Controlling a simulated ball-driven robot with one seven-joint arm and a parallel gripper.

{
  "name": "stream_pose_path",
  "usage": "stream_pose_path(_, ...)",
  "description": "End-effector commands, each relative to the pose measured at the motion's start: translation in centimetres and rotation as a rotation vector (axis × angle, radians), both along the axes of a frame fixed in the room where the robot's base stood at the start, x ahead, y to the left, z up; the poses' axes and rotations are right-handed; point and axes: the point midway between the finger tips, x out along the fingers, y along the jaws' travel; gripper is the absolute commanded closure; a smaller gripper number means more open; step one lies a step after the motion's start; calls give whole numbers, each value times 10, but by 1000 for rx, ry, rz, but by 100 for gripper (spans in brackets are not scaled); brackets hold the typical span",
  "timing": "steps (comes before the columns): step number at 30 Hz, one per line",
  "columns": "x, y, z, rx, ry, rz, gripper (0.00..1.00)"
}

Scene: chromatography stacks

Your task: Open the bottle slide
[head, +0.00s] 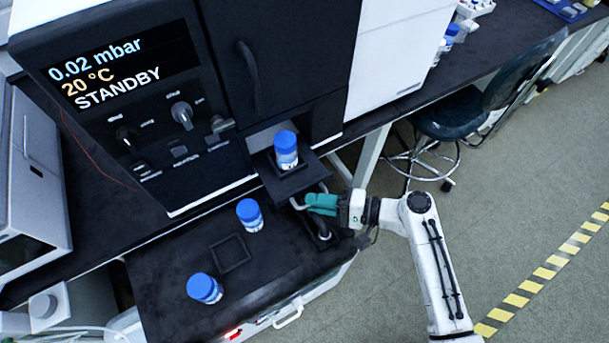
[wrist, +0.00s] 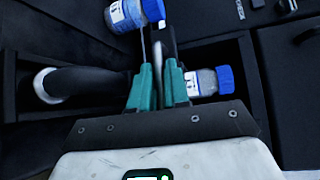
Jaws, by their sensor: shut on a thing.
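The bottle slide (head: 262,176) is a black tray drawn out from an opening low in the black instrument. A blue-capped bottle (head: 286,158) stands upright on it. A light bar handle (head: 297,205) is at the slide's front. My gripper (head: 308,204), with green fingers, is at this handle from the right and shut on it. In the wrist view the fingers (wrist: 158,85) close around a grey bar, largely hidden between them. How far the slide can still travel cannot be told.
Two more blue-capped bottles (head: 249,214) (head: 204,288) stand on the black bench top (head: 180,265), beside a square frame (head: 230,254). A display panel (head: 120,70) reads STANDBY. A dark stool (head: 445,115) stands at the right. The floor (head: 530,200) right of my arm is clear.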

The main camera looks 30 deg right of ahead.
Motion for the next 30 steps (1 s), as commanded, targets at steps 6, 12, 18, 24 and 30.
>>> stream_pose_path(6, -33, -1, -1, -2, 6, -3, 100)
stream_pose_path(12, -36, -1, -2, -2, 3, -3, 100)
stream_pose_path(18, -35, -1, -2, -1, 4, -3, 80)
stream_pose_path(24, -35, 0, -1, -1, 2, -2, 62)
stream_pose_path(30, -34, 0, 0, -1, 1, -1, 62)
